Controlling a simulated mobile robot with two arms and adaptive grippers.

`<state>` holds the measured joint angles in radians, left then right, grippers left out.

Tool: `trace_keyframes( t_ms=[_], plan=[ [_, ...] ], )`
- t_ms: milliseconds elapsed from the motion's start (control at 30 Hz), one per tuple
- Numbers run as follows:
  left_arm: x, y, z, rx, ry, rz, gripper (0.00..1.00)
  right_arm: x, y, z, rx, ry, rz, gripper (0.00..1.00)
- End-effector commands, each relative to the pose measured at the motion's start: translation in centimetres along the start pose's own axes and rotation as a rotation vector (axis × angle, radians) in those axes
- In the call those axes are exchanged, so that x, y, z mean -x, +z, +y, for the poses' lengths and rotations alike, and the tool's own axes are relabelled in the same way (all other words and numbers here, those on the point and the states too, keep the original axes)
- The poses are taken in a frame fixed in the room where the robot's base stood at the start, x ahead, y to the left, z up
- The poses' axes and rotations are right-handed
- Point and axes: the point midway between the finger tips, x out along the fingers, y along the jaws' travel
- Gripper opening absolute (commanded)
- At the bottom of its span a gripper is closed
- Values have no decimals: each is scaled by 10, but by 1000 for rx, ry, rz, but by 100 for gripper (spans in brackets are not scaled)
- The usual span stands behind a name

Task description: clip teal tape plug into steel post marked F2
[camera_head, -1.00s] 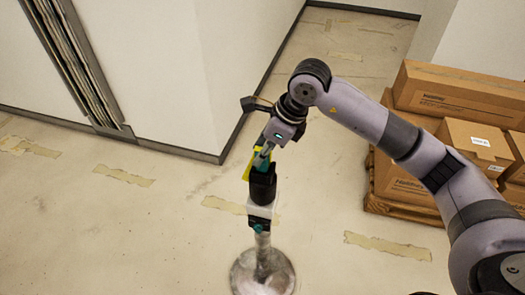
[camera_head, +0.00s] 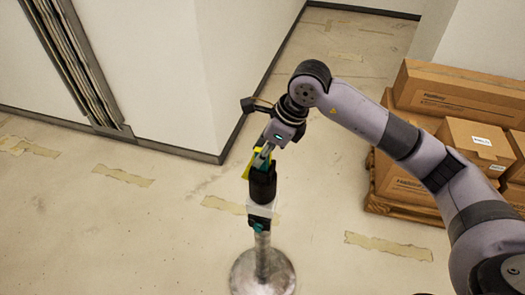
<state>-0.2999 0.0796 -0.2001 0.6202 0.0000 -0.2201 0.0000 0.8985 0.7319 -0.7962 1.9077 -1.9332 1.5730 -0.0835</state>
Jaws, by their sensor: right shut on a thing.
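A steel post (camera_head: 262,255) stands upright on a round metal base, with a black head (camera_head: 263,184) on top. Below the head are a pale plate, a dark band and a small teal part (camera_head: 258,227). No F2 mark can be read from here. My right gripper (camera_head: 262,158) points down at the top of the black head, shut on the teal tape plug. The plug is mostly hidden by the fingers, and I cannot tell whether it is seated in the post. A yellow piece (camera_head: 252,165) shows beside the fingers. My left gripper is out of view.
Cardboard boxes (camera_head: 465,90) are stacked on a wooden pallet (camera_head: 400,206) at the right, beside my right arm. A white wall corner (camera_head: 205,80) stands behind the post. The floor around the base is clear, with worn tape strips (camera_head: 388,246).

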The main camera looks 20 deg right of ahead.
Motion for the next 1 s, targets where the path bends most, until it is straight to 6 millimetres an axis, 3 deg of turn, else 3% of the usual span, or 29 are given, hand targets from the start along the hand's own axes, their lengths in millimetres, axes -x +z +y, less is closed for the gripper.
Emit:
trace_keyframes(
  t_ms=[233,267,367,667,1000],
  plan=[
    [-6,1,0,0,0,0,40,-5,-2,0,0,-1,-1,0],
    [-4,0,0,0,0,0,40,-4,-2,0,0,-1,-1,30],
    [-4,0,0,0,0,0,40,-4,-2,0,0,-1,-1,37],
    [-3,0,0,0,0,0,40,-3,-2,0,0,0,0,37],
    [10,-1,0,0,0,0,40,24,-1,0,0,-1,0,37]
  ],
)
